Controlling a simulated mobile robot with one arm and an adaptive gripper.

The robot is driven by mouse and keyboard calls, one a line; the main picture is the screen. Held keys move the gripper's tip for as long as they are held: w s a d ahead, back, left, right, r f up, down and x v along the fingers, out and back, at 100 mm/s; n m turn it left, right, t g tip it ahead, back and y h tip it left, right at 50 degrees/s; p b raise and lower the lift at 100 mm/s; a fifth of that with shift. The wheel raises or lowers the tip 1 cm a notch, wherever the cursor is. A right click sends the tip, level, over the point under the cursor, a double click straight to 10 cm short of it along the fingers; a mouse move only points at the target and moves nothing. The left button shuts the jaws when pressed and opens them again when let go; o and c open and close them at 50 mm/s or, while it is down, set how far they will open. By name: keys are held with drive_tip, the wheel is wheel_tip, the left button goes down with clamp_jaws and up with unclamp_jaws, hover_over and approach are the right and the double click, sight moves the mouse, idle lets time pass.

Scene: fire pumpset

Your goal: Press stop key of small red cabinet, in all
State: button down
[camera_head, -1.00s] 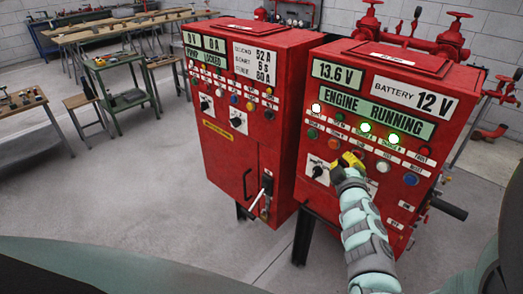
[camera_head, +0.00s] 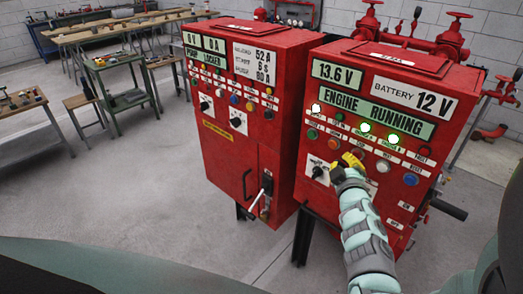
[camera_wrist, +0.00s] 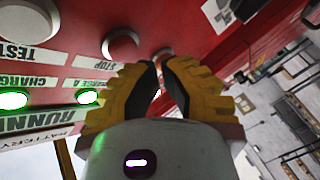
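The small red cabinet (camera_head: 318,190) stands at the right in the head view, its display reading ENGINE RUNNING. Its lower row has several round buttons. The stop key is mostly hidden behind my gripper (camera_head: 351,160) in the head view. In the wrist view, the picture is inverted; the stop key (camera_wrist: 120,44) is the round button by the STOP label, up and left of my fingertips. My gripper (camera_wrist: 160,62) has yellow fingers with dark pads, converging at the tips, and holds nothing. The tips are close to the panel; contact cannot be told.
A test button (camera_head: 383,166) and a blue reset button (camera_head: 411,180) lie right of my gripper. A black rotary switch (camera_head: 317,172) lies left. The larger red cabinet (camera_head: 224,160) stands to the left. Red valves (camera_head: 411,35) rise behind. Open floor lies in front.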

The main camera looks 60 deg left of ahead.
drive_tip(key=shift+w, duration=0.1)
idle(0.3)
drive_tip(key=shift+w+a, duration=0.1)
drive_tip(key=shift+w, duration=0.2)
drive_tip(key=shift+w+a, duration=0.1)
drive_tip(key=shift+w, duration=0.35)
idle(0.6)
drive_tip(key=shift+s, duration=0.9)
drive_tip(key=shift+s, duration=0.1)
drive_tip(key=s, duration=0.2)
drive_tip(key=s+d, duration=0.1)
drive_tip(key=s, duration=0.1)
drive_tip(key=shift+s+d, duration=0.2)
drive_tip(key=shift+s, duration=0.15)
idle(0.7)
